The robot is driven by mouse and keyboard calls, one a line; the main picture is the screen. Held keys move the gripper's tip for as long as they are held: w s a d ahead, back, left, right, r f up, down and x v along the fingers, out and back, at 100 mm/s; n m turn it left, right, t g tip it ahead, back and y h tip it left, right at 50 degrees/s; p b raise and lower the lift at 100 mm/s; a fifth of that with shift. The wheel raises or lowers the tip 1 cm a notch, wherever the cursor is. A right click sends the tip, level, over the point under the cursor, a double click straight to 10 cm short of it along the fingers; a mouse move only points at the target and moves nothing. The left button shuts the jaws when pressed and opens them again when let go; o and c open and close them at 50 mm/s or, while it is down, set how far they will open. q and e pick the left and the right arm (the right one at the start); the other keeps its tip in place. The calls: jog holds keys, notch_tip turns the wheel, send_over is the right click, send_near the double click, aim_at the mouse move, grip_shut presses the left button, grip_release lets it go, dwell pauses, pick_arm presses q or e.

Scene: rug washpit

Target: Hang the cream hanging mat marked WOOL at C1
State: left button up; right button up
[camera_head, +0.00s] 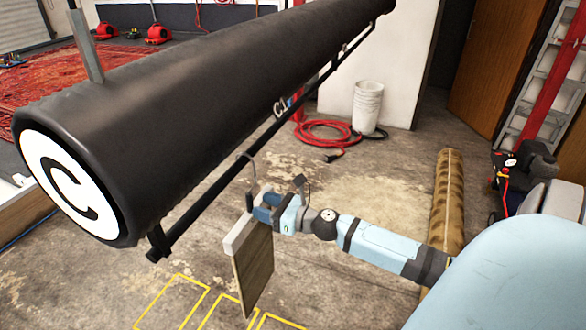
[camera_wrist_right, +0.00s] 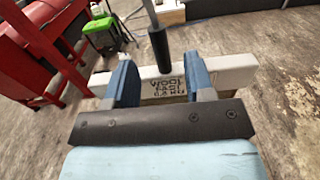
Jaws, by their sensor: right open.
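The hanging mat (camera_head: 254,272) has a brown-grey panel and a cream-white top bar (camera_head: 241,232). It hangs upright below the rail (camera_head: 218,187) under the big black roller. A dark hook (camera_head: 246,162) on the rail runs down to the bar. In the right wrist view the bar (camera_wrist_right: 240,74) carries a label (camera_wrist_right: 167,88) reading WOOL with smaller lines, and a dark rod (camera_wrist_right: 158,48) meets its top. My right gripper (camera_head: 262,207) is open at the bar, its blue fingers apart on either side of the label. My left gripper is out of view.
The roller (camera_head: 190,85) with a C on its end fills the upper left. Yellow floor outlines (camera_head: 172,300) lie below. A rolled rug (camera_head: 446,195), a red hose (camera_head: 325,133) and a white bin (camera_head: 367,106) stand or lie behind. The floor near the mat is clear.

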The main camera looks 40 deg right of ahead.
jog(key=b+v, duration=0.2)
jog(key=v, duration=0.7)
jog(key=shift+s, duration=0.15)
jog(key=s+a+f+n+g+h+p, duration=0.1)
jog(key=s+a+f+n, duration=0.3)
jog(key=n, duration=0.7)
jog(key=s+a+f+n+g+h, duration=0.1)
jog(key=s+a+f+n+g, duration=0.1)
jog(key=s+a+f+n, duration=0.3)
jog(key=s+a+f+n+g+h+p, duration=0.1)
jog(key=s+a+f+n, duration=0.4)
jog(key=a+f+n, duration=0.5)
jog(key=shift+a+f+n+g+h+p, duration=0.25)
jog(key=shift+a+n+g, duration=0.95)
jog(key=shift+n, duration=3.1)
jog(key=shift+a+r+t, duration=0.1)
jog(key=shift+a+t, duration=0.3)
